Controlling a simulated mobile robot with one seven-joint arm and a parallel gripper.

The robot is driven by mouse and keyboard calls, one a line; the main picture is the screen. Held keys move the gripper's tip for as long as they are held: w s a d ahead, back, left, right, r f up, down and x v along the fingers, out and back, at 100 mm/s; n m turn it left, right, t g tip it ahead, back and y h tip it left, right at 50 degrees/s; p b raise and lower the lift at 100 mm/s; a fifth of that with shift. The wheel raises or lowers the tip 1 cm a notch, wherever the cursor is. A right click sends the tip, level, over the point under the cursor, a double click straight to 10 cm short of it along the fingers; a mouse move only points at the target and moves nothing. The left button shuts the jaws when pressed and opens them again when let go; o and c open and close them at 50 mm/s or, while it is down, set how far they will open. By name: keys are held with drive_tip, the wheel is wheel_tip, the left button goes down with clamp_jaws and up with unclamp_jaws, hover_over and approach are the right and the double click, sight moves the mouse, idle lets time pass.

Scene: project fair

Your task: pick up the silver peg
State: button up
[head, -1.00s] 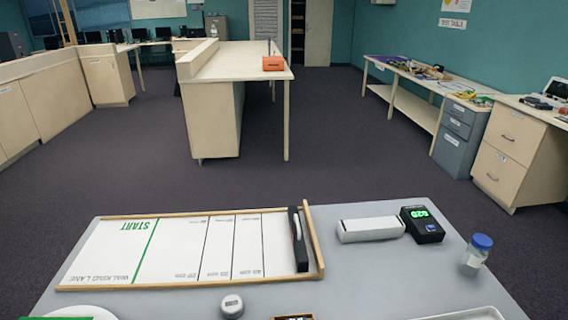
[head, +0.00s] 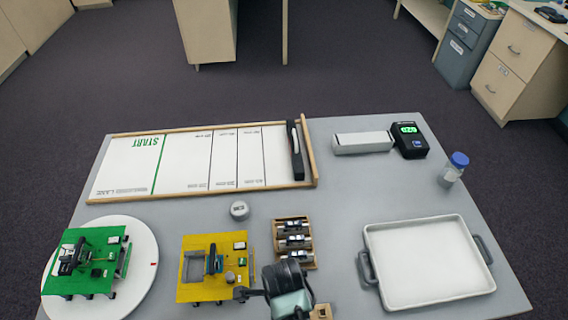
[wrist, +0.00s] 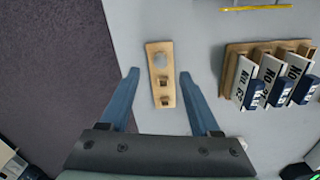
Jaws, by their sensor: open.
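In the wrist view a small wooden block (wrist: 154,88) lies on the grey table below my gripper (wrist: 158,74). A pale silver round shape, which looks like the top of the silver peg (wrist: 160,60), shows at the block's upper end. In the head view the block (head: 321,312) is partly cut off at the bottom edge, beside my arm.
A yellow board (head: 205,290) is to the left, a white tray (head: 425,218) to the right. The walking lane (head: 190,165) fills the back left.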

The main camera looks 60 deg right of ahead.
drive_tip(key=shift+s+f, duration=0.1)
drive_tip(key=shift+f, duration=2.95)
clamp_jaws()
